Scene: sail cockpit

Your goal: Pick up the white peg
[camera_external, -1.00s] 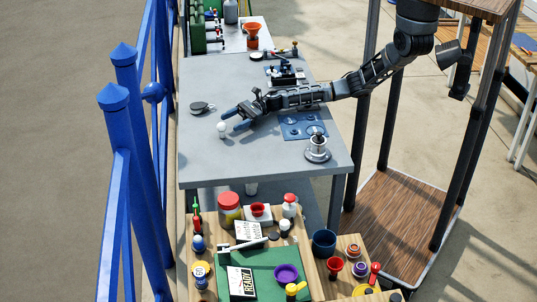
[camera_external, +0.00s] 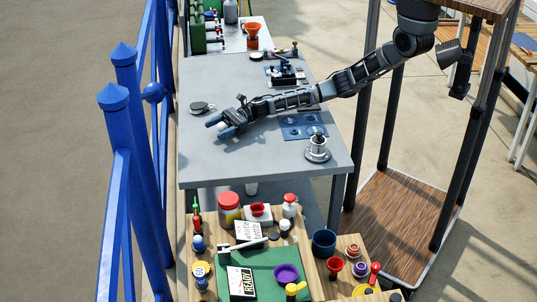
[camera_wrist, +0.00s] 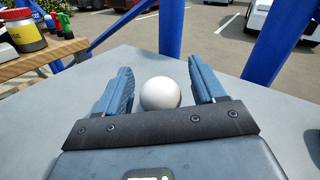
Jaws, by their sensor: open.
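The white peg (camera_wrist: 160,93) shows as a round white top in the wrist view. It stands between the two blue fingers of my gripper (camera_wrist: 161,88), with a gap on each side. The fingers are open and I see no contact. In the external view my gripper (camera_external: 221,128) is low over the grey table (camera_external: 240,168), near its left side. The lower part of the peg is hidden in the wrist view.
A dark round disc (camera_external: 200,107) lies just behind my gripper. A blue mat (camera_external: 290,130) and a silver stand (camera_external: 317,150) are to the right. Blue railing posts (camera_external: 125,100) rise left of the table. The table front is clear.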

